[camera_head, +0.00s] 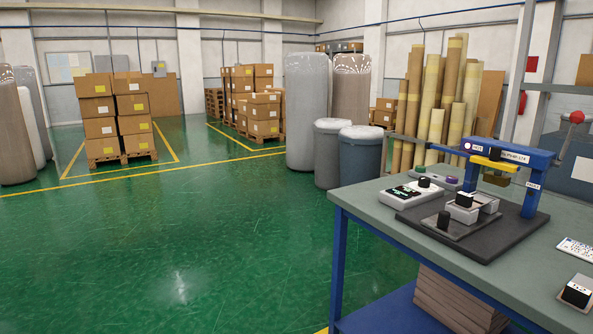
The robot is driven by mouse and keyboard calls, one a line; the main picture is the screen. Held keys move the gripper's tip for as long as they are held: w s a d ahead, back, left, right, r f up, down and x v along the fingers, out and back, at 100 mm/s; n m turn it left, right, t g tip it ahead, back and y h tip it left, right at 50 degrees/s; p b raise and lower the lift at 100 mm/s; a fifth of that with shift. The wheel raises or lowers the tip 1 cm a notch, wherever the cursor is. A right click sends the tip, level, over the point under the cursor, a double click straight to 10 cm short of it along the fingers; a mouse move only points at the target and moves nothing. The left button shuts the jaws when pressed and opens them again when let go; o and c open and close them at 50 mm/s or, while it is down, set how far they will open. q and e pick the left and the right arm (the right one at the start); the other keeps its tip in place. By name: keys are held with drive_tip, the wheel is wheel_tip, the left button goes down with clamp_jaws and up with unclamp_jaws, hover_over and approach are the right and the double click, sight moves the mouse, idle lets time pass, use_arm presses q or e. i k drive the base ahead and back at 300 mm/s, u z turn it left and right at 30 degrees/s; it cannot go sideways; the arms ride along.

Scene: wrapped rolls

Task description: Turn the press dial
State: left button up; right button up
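A blue press (512,153) with a yellow part and a red-ball lever (576,117) stands on a dark base plate (490,240) on the workbench at the right. A white control box (410,194) with a dark display is at the left of the base. A small black knob (424,182), which looks like the dial, sits at its back edge. Its marking is too small to read. Another black knob-like piece (443,220) stands on a grey plate in front of the press. Neither of my grippers shows in the head view.
The grey-green workbench top (375,203) has a blue frame. A black-and-white object (577,291) and a white card (577,249) lie at the right. Bins (360,155), wrapped rolls (307,105) and cardboard tubes stand behind. The green floor (180,240) at left is clear.

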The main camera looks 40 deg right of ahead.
sight(424, 182)
drive_tip(key=z, duration=0.15)
drive_tip(key=i, duration=2.3)
drive_tip(key=z, duration=0.65)
